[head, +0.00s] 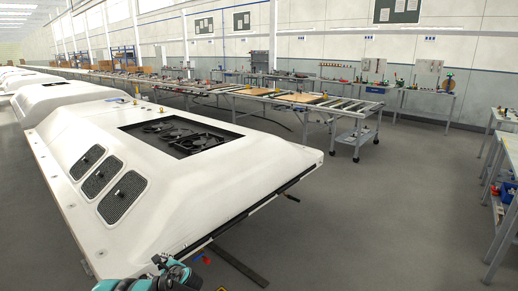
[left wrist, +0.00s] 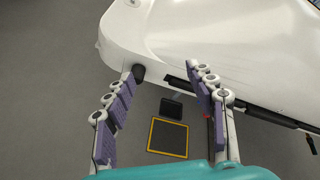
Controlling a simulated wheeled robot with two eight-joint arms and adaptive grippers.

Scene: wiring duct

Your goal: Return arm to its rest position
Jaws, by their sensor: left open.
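My left arm shows at the bottom edge of the head view, with the teal and dark left gripper (head: 165,264) by the near edge of a large white housing (head: 200,185). The white housing (left wrist: 215,40) lies beyond the fingertips. My right gripper does not show in either view.
The housing has a dark fan opening (head: 180,135) and several grilles. A yellow-edged dark square (left wrist: 168,138) lies on the floor below the left gripper. A long bench (head: 300,102) stands behind, and blue-grey tables (head: 507,150) stand at right.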

